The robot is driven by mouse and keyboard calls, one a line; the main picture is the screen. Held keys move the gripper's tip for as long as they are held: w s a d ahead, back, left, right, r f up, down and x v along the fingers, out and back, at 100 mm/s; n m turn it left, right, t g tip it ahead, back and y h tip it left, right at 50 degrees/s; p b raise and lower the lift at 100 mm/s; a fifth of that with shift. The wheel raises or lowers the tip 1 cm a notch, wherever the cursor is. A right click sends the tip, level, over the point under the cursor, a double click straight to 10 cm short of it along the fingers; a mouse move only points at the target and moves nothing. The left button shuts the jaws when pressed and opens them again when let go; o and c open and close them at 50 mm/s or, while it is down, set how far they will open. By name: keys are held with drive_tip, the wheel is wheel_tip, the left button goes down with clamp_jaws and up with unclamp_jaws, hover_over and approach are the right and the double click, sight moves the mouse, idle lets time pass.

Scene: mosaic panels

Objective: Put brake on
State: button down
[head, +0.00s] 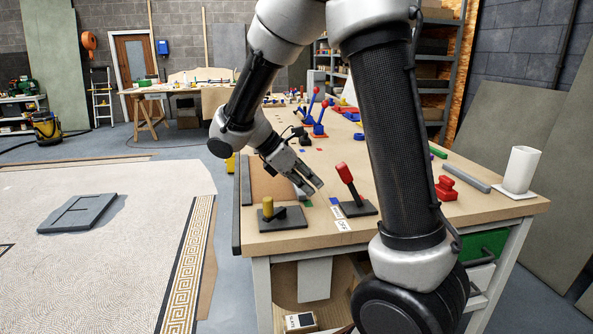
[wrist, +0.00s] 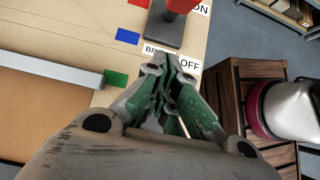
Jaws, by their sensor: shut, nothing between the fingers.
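The brake lever has a red handle (head: 345,173) on a dark base plate (head: 360,209) near the bench's front edge. In the head view the handle leans up and left. In the wrist view the red handle (wrist: 181,5) is cut by the top edge, above its dark base (wrist: 157,33). The white OFF label (wrist: 189,66) lies near my fingertips and the ON label (wrist: 203,9) beside the handle. My gripper (head: 317,188) is shut and empty, left of the lever and apart from it in the head view. It also shows in the wrist view (wrist: 169,66).
Another dark plate with a yellow knob (head: 268,207) stands left on the bench (head: 296,242). A red block (head: 446,188), a grey bar (head: 465,178) and a white cylinder (head: 522,168) stand right. Blue levers with red knobs (head: 319,120) stand farther back. A wooden slatted stand (wrist: 258,85) shows in the wrist view.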

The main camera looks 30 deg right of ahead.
drive_tip(key=shift+s+d+r, duration=0.15)
drive_tip(key=shift+d+r, duration=0.15)
drive_tip(key=shift+d, duration=0.3)
drive_tip(key=shift+s+d+r, duration=0.2)
drive_tip(key=shift+d+r, duration=0.05)
drive_tip(key=shift+d, duration=0.35)
drive_tip(key=shift+s+d+r, duration=0.15)
drive_tip(key=shift+d+r, duration=0.15)
drive_tip(key=shift+d, duration=0.3)
drive_tip(key=shift+s+d+r+y, duration=0.1)
drive_tip(key=shift+d+r+y, duration=0.15)
drive_tip(key=shift+r+y, duration=0.1)
drive_tip(key=shift+d, duration=0.1)
drive_tip(key=s+d+r+t+y, duration=0.3)
drive_tip(key=d+y, duration=0.6)
drive_tip(key=d, duration=0.2)
drive_tip(key=shift+r, duration=0.4)
drive_tip(key=shift+s, duration=0.15)
